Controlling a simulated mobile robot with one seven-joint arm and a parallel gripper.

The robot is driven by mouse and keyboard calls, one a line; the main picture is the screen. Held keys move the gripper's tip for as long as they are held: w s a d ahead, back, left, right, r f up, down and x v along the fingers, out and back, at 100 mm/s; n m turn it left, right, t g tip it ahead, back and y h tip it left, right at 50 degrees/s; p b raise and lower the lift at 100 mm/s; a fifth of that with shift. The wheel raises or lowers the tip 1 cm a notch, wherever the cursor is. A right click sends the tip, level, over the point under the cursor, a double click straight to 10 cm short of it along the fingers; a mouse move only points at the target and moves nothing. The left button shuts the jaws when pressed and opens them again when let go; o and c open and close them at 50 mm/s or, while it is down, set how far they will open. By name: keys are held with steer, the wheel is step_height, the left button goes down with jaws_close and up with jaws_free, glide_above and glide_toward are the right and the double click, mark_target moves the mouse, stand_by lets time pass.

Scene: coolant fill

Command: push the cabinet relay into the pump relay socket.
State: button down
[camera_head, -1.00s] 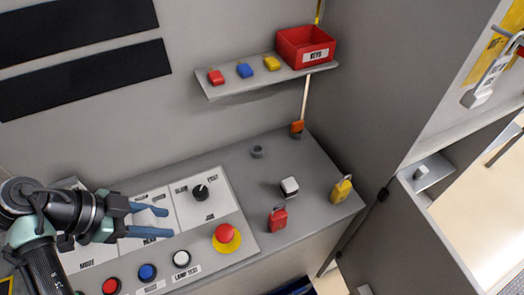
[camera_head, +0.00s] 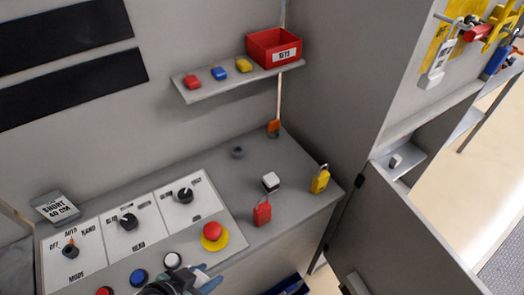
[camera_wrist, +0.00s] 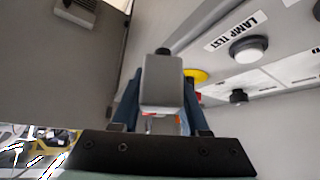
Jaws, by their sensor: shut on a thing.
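My gripper (camera_head: 203,281) is at the bottom edge of the head view, in front of the console's lower buttons and mostly cut off. In the wrist view its two blue fingers are shut on a grey block (camera_wrist: 162,85), which I take for the cabinet relay. The block has a dark knob-like piece at its far end. It is held clear of the panels. I cannot make out the pump relay socket for certain in either view.
The sloped console has knobs, coloured buttons and a red emergency stop (camera_head: 212,231). A red bin (camera_head: 274,48) is on the shelf. An open cabinet door (camera_head: 415,235) stands at right.

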steer(key=s+d+f+n+t+y, duration=0.1)
steer(key=d+f+n+y, duration=0.2)
steer(key=d+f, duration=0.9)
steer(key=d+n, duration=0.1)
steer(key=n, duration=0.1)
steer(key=shift+s+f+n+y, duration=0.25)
steer(key=shift+f+n+y, duration=0.05)
steer(key=shift+n+y, duration=0.1)
steer(key=shift+w, duration=0.1)
